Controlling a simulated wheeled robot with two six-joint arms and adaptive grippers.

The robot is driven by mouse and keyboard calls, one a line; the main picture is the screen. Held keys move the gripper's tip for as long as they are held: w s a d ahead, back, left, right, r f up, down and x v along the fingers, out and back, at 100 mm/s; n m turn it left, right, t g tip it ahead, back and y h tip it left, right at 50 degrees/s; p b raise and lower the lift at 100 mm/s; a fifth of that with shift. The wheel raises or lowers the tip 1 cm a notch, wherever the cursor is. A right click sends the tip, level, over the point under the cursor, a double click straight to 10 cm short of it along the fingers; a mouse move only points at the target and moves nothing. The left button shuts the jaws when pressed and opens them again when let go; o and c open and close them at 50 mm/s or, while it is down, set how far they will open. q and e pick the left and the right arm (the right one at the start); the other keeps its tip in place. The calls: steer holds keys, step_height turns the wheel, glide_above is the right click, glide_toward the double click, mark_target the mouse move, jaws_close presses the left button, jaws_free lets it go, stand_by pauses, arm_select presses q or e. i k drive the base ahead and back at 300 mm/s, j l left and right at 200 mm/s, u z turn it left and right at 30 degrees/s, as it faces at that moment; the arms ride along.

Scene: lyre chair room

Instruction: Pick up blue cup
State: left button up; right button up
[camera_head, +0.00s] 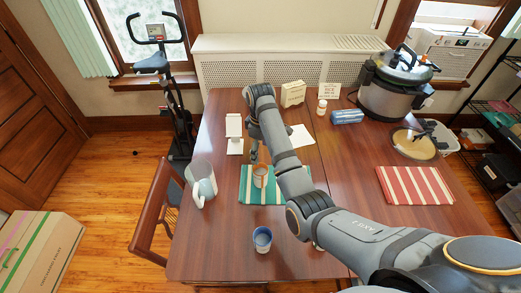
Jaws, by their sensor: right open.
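The blue cup (262,240) stands upright near the front edge of the wooden table, left of my right forearm. Its inside looks blue and its outer side pale. My right arm reaches in from the lower right across the table. My right gripper (254,150) is open, small in the picture and partly hidden by the arm. It appears beyond the blue cup, close to the far side of an orange-brown cup (260,174) on a green striped mat (246,196). I cannot tell whether it touches that cup. My left gripper is not in view.
A clear pitcher (201,184) stands at the table's left edge. A white stand (234,133), small boxes and a large steel cooker (393,85) stand farther back. A red striped mat (414,185) lies right. The tabletop left of the blue cup is clear.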

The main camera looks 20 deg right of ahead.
mark_target(263, 237)
steer(key=k, duration=1.5)
